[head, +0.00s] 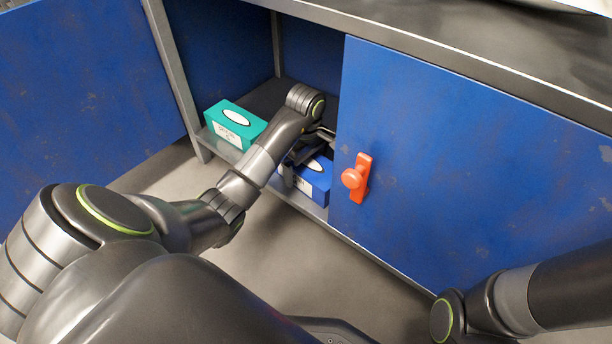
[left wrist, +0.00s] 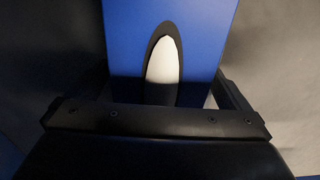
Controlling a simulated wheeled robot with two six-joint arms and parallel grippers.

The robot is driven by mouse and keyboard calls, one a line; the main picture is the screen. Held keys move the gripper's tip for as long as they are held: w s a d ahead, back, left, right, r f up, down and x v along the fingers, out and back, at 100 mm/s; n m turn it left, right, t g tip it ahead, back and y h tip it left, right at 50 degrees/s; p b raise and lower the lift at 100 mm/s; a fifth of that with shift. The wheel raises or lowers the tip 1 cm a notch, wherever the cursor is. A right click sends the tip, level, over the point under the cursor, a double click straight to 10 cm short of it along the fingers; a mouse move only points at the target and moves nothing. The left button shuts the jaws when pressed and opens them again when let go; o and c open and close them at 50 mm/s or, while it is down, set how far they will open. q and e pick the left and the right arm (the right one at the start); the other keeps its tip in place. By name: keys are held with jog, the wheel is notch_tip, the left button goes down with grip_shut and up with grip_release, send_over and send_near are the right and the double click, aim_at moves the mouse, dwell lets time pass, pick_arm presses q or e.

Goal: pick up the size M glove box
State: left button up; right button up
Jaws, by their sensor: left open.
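A blue glove box (head: 315,182) sits on the cabinet's bottom shelf, close to the edge of the closed door. A teal glove box (head: 236,124) sits on the same shelf further left. The size print on both labels is too small to read. My left gripper (head: 306,154) is open above the blue box and partly hides it. In the left wrist view the blue box (left wrist: 204,45) with its white oval opening lies between the two spread fingers of the left gripper (left wrist: 168,92). I cannot tell whether the fingers touch it. My right gripper is out of view.
The cabinet's right door (head: 460,150) is closed, with a red handle (head: 358,179), just right of the blue box. The left door (head: 85,85) stands open. A metal post (head: 176,75) frames the opening on the left. The floor (head: 300,255) in front is clear.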

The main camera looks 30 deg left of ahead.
pick_arm(q)
jog(key=c, duration=1.3)
jog(key=shift+r, duration=0.1)
